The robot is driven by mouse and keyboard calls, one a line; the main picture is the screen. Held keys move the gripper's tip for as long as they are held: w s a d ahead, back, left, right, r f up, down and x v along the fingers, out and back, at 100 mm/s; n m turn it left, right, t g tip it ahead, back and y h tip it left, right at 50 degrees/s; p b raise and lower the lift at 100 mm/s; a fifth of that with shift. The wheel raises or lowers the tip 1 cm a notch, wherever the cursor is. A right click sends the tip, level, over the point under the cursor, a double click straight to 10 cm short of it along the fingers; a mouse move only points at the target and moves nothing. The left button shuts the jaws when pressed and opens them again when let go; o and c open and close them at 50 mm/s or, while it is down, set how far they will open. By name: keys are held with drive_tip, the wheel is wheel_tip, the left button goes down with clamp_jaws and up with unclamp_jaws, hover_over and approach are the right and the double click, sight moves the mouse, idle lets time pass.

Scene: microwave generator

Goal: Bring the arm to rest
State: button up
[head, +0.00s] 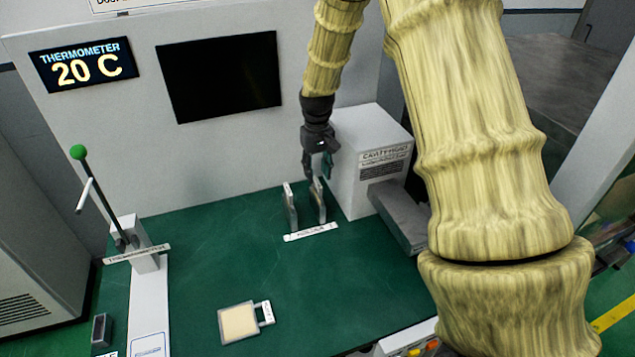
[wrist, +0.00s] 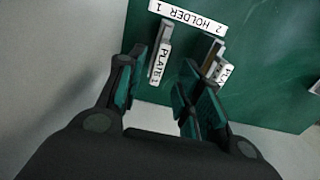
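My arm reaches down over the green bench, and my gripper (head: 318,168) hangs just above the holder, beside the grey cavity box (head: 370,150). In the wrist view, the gripper's two teal-padded fingers (wrist: 164,76) stand apart with nothing visible between the pads. Below them are two upright plates. The one labelled Plate 1 (wrist: 157,62) is left of centre; the other (wrist: 217,62) is near the right finger, and its label is partly hidden. I cannot tell whether that finger touches it. In the head view the plates also stand upright (head: 290,207) (head: 319,200).
The holder label (head: 310,231) lies in front of the plates. A framed cream square with a tag (head: 238,322) lies at the front of the bench. A green-knobbed lever (head: 78,152) stands left. The thermometer display (head: 84,66) reads 20 C. The bench's left middle is clear.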

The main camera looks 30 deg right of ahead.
drive_tip(key=shift+r, duration=2.3)
